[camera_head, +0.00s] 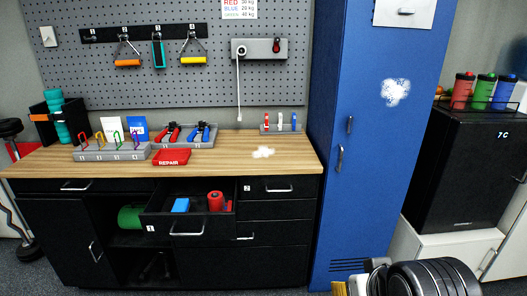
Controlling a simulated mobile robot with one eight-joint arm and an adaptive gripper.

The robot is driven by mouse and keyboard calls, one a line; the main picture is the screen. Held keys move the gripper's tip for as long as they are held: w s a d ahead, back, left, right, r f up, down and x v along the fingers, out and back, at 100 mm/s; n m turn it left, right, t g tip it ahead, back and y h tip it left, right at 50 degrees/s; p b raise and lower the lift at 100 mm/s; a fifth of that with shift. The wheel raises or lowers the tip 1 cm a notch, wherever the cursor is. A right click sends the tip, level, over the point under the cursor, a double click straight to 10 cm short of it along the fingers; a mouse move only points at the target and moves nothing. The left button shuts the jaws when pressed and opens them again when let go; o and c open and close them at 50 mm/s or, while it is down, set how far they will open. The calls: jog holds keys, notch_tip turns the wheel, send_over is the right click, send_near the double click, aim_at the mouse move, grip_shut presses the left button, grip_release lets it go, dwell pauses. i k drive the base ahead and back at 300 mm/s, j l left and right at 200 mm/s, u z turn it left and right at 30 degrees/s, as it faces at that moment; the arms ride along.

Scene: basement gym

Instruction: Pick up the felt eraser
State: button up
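A small blue block (181,205) lies in the open drawer (190,228) marked 1, left of a red roll. It may be the felt eraser, but at this size I cannot tell its material. Parts of my arm show at the bottom edge, right of the workbench. I cannot make out my gripper's fingers there.
The red roll (215,201) is in the same drawer. The wooden workbench top (240,165) carries a red REPAIR tray (171,157), a marker holder (280,130) and grey organisers. A blue locker (375,140) stands right of it. The bench top's right front is mostly clear.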

aim_at(180, 205)
jog(key=i+j+u, duration=0.65)
jog(key=u, duration=0.2)
jog(key=i+j+u, duration=0.1)
jog(key=i+u, duration=0.7)
